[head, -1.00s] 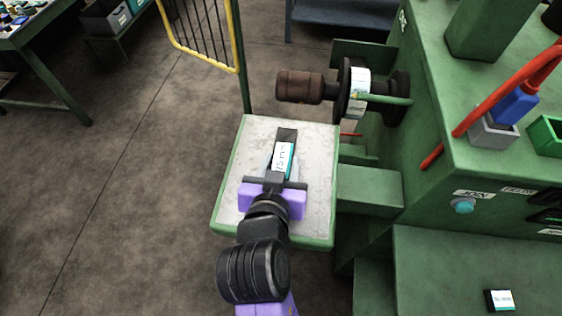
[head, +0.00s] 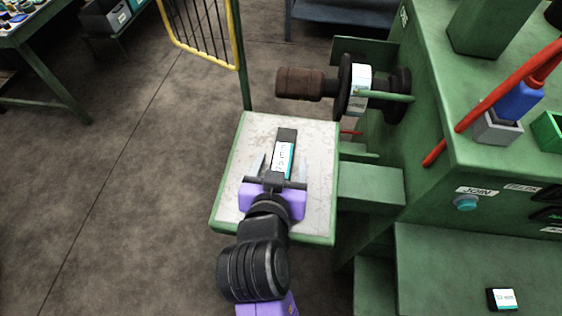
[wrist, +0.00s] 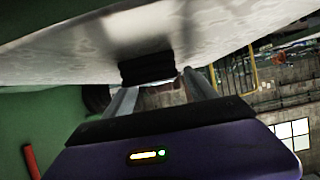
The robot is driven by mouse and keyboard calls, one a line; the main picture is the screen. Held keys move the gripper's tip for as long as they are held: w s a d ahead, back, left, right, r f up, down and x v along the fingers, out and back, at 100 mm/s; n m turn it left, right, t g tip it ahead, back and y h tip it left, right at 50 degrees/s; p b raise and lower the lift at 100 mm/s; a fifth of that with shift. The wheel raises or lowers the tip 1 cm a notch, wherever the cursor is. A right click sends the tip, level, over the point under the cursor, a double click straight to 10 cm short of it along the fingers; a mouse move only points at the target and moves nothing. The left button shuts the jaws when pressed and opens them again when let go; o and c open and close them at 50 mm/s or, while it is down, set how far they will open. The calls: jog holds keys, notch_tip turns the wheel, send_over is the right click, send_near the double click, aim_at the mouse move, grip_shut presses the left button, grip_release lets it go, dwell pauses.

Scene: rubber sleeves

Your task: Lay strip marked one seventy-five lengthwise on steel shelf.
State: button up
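The strip (head: 285,153), black with a white and teal label, lies flat on the steel shelf (head: 320,140), its long side running away from me along the shelf. Its label print is too small to read surely now. My gripper (head: 281,167) is open, with one finger on each side of the strip and a gap to both. In the wrist view the strip's dark near end (wrist: 146,68) shows between the spread fingers, against the pale shelf surface (wrist: 220,30). The strip's near end is partly hidden by my gripper in the head view.
A green machine with a brown roller (head: 300,84) stands to the right of the shelf. Another labelled black piece (head: 502,299) lies on the lower right green ledge. A yellow-framed guard (head: 238,45) rises behind the shelf.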

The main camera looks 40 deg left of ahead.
jog(key=v, duration=0.7)
jog(key=shift+s+d+b, duration=0.15)
jog(key=shift+s+b, duration=0.1)
jog(key=shift+b, duration=0.15)
jog(key=shift+s+r, duration=0.1)
jog(key=shift+r, duration=0.05)
